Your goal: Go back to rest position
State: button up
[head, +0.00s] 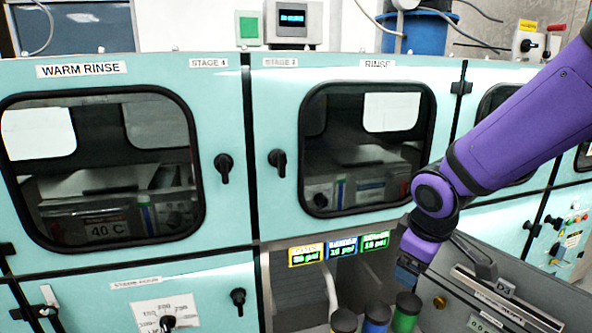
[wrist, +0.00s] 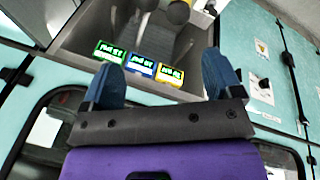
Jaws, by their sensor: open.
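My gripper (head: 408,274) hangs at the end of my purple arm, right of centre in the head view, above and beside several coloured canisters. In the wrist view its two blue fingers (wrist: 162,78) are spread apart with nothing between them. A yellow canister (head: 343,319), a blue canister (head: 376,318) and a green canister (head: 405,315) with dark tops stand in a row at the bottom of the head view. Their lower parts are cut off.
Three small pressure displays (head: 338,248) sit above the canisters in a recess. Teal cabinet doors with black-framed windows and handles (head: 223,164) stand behind. A grey panel with a lever (head: 478,262) lies right of my gripper. A blue bin (head: 412,32) stands behind the cabinets.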

jog(key=s+d+r+m+t, duration=0.1)
jog(key=s+d+r+m, duration=0.3)
jog(key=s+r, duration=0.3)
jog(key=s+d+r+m, duration=0.4)
jog(key=s+r+m, duration=0.1)
jog(key=s+r, duration=0.3)
jog(key=shift+s+t+y, duration=0.3)
jog(key=shift+s+t, duration=0.05)
jog(key=shift+t, duration=0.05)
